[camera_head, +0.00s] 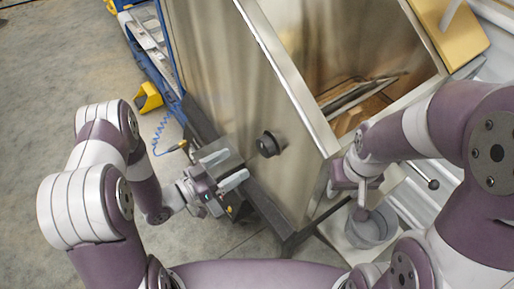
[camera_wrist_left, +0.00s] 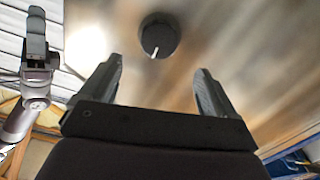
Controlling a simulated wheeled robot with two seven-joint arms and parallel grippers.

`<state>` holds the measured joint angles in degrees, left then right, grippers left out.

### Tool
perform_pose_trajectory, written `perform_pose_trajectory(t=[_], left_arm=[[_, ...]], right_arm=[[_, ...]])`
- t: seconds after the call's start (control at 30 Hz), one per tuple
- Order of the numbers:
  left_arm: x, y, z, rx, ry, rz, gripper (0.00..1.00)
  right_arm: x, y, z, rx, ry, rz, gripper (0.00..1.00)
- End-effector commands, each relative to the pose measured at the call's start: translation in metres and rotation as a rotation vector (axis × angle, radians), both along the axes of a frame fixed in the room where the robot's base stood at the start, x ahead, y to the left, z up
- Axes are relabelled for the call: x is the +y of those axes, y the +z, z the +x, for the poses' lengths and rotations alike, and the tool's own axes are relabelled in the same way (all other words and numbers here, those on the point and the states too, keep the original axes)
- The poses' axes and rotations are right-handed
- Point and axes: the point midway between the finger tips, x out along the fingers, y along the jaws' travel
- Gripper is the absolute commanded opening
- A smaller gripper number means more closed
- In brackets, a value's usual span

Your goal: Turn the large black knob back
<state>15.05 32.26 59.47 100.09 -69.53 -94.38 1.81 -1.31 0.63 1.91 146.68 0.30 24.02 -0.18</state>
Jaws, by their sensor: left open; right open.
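The large black knob (camera_head: 269,144) sits on the metal side panel of the hopper (camera_head: 215,70) in the head view. In the left wrist view the knob (camera_wrist_left: 158,36) shows face-on with a white pointer mark toward the lower part of its face. My left gripper (camera_head: 240,168) is open and empty, facing the knob from the left with a gap between. In the left wrist view its two fingers (camera_wrist_left: 155,80) are spread, with the knob beyond their tips. My right gripper (camera_head: 355,200) is at the hopper's right side, open, near a grey bucket (camera_head: 372,228).
A dark frame beam (camera_head: 262,208) runs under the panel, close below my left gripper. A blue frame with a coiled blue hose (camera_head: 163,130) and a yellow part (camera_head: 148,98) stand at the left. The concrete floor at far left is clear.

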Motion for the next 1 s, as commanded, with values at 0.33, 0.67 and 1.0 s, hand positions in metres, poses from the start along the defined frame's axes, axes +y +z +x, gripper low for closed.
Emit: perform_pose_trajectory(t=[0.33,0.67,1.0], left_arm=[[-0.067,0.003,0.048,0.0,-0.003,0.002,0.9],[-0.083,0.0,0.061,0.003,0.0,0.002,0.9],[-0.083,0.0,0.061,0.002,0.001,0.003,0.38]], right_arm=[[0.0,0.023,0.0,0.0,0.0,0.0,0.43],[0.0,0.025,0.0,0.0,0.0,0.0,0.43],[0.0,0.025,0.0,0.0,0.0,0.0,0.43]])
